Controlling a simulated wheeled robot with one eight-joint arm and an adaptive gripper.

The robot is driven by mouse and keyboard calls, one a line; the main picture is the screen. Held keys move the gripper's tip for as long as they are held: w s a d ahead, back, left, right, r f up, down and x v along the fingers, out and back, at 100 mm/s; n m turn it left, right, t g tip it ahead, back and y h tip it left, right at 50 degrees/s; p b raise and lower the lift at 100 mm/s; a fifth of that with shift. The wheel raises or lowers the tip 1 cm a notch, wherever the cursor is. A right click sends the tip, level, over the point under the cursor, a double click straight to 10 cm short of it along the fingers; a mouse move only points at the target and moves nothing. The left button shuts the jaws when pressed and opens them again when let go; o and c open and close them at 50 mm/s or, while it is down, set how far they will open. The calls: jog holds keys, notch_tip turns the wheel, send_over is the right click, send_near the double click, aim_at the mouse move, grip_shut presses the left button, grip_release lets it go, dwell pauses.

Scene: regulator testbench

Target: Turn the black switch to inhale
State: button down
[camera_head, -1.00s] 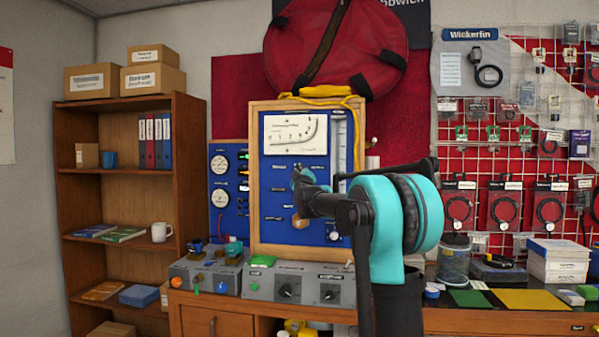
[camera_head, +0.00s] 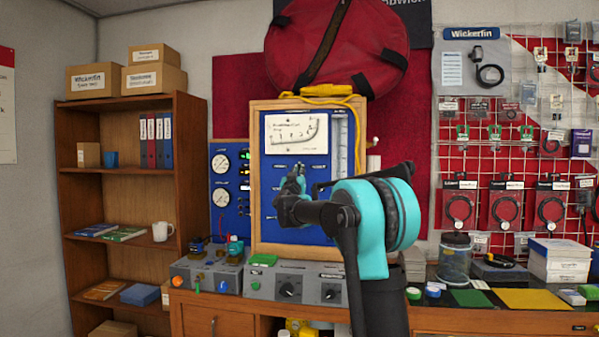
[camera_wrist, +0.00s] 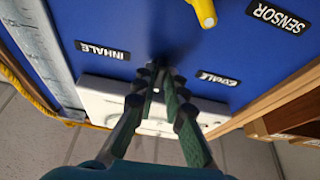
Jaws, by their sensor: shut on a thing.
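The blue regulator panel (camera_head: 270,172) stands in a wooden frame on the bench, with my gripper (camera_head: 293,180) in front of its middle. In the wrist view the INHALE label (camera_wrist: 103,50) is left of my gripper (camera_wrist: 157,72) and the EXHALE label (camera_wrist: 217,78) is right of it. My fingers converge at a dark spot on the panel between these labels, shut on the black switch. The switch is mostly hidden by the fingers and dark shading, so its pointing direction cannot be told.
A yellow knob (camera_wrist: 203,12) and a SENSOR label (camera_wrist: 275,17) are near the fingers. A white gauge plate (camera_head: 296,132) is on the upper panel. A grey control box (camera_head: 296,284) stands below the panel. A yellow hose (camera_head: 357,130) hangs at the frame's right side.

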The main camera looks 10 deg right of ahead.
jog(key=m+g+h, duration=0.1)
jog(key=m, duration=0.3)
jog(key=m+g+h, duration=0.1)
jog(key=m+h, duration=0.1)
jog(key=m, duration=0.3)
jog(key=m+g+h, duration=0.1)
jog(key=m+h, duration=0.1)
jog(key=m, duration=0.2)
jog(key=shift+w+a+r+g, duration=0.1)
jog(key=shift+a+r+g, duration=0.05)
jog(key=shift+a+g, duration=0.25)
jog(key=shift+m, duration=0.4)
jog(key=c, duration=1.6)
grip_release()
jog(key=v, duration=1.2)
jog(key=shift+w, duration=0.1)
